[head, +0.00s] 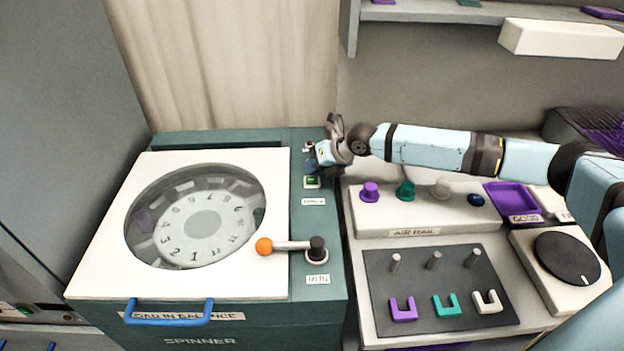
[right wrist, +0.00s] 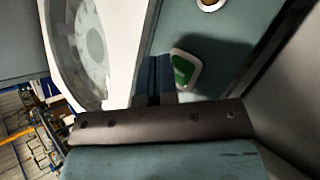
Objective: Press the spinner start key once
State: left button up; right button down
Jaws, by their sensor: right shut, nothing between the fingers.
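The spinner (head: 105,215) is a green cabinet with a white lid and a round window. A green key (head: 312,182) in a white frame sits on its right-hand panel; it also shows in the right wrist view (right wrist: 184,69). My right gripper (head: 311,167) is shut and empty, with its blue fingertips just behind the key in the head view. In the right wrist view the shut fingers (right wrist: 158,82) are right beside the key's frame. I cannot tell whether they touch it. My left gripper is not in view.
A lever with an orange knob (head: 264,246) is nearer on the same panel, by the RUN label (head: 318,280). A small round fitting (head: 308,147) lies behind the gripper. An air rail (head: 420,222) with coloured knobs stands to the right, under my right arm.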

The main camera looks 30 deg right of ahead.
jog(key=shift+f, duration=0.45)
